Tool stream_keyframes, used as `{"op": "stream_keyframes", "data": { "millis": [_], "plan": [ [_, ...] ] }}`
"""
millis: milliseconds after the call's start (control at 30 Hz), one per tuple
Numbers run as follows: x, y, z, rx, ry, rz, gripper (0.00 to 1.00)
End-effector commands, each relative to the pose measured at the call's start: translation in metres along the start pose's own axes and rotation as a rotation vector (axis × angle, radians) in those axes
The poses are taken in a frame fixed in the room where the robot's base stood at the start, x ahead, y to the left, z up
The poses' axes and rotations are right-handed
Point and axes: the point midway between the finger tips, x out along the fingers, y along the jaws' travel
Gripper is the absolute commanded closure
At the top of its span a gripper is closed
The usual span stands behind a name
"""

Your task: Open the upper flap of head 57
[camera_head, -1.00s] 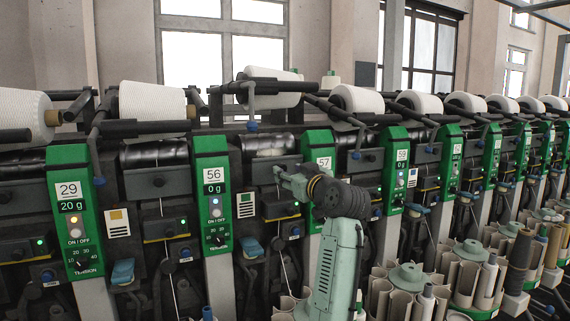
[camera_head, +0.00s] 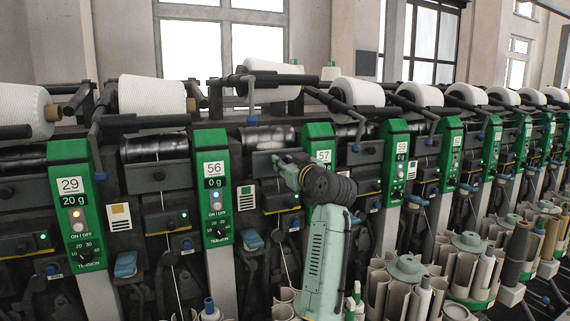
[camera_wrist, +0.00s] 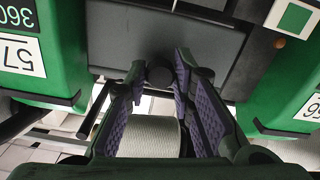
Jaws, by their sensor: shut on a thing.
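The panel of head 57 (camera_head: 323,158) is green with a white number label. It also shows at the left of the wrist view (camera_wrist: 20,52), where the number is upside down. A dark grey flap (camera_wrist: 112,30) lies between the 57 panel and the 56 panel and carries a round black knob (camera_wrist: 160,74). My gripper (camera_wrist: 157,66) has its purple-padded fingers on both sides of this knob and is shut on it. In the head view my gripper (camera_head: 279,160) is at the flap, below the dark roller, and my wrist hides part of it.
The head 56 panel (camera_head: 214,185) stands to the left. A white cone (camera_head: 270,80) sits above the flap. Bobbin holders (camera_head: 407,270) crowd the lower right, close to my arm. Neighbouring heads run along both sides.

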Motion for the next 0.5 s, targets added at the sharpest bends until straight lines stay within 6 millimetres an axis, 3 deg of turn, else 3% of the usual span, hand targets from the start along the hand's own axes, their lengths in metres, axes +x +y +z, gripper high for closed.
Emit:
{"op": "stream_keyframes", "data": {
  "millis": [233,500],
  "plan": [
    [0.0,-0.0003,0.0002,0.0,-0.001,-0.001,0.99],
    [0.0001,-0.0004,0.0003,0.0,-0.001,-0.001,1.0]
  ]
}}
